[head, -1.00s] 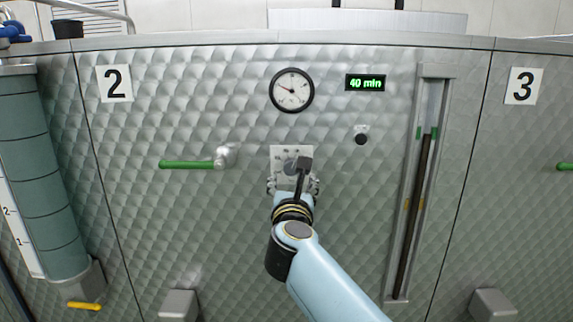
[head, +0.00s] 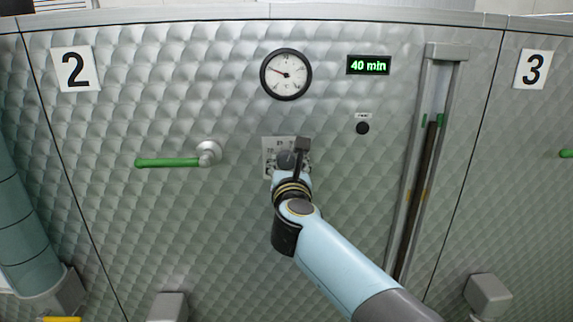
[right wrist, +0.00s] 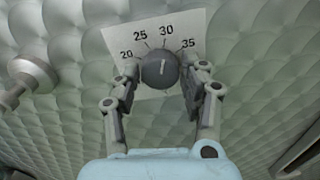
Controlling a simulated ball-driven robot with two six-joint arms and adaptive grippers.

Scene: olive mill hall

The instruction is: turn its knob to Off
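The dark grey round knob (right wrist: 160,71) sits on a white dial plate (right wrist: 119,43) marked 20, 25, 30 and 35 in the right wrist view. Its pale pointer line points up, near 30. No Off mark is readable. My right gripper (right wrist: 162,70) is open, with one finger on each side of the knob. Small gaps seem to remain; I cannot tell whether either finger touches it. In the head view the knob (head: 286,159) and plate (head: 269,143) are partly hidden behind my right gripper (head: 288,170). My left gripper is not in view.
The quilted metal front of unit 2 carries a gauge (head: 286,74), a green "40 min" display (head: 368,65), a black button (head: 362,128) and a green-handled lever (head: 170,162) left of the plate. A vertical sight slot (head: 422,170) is at the right.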

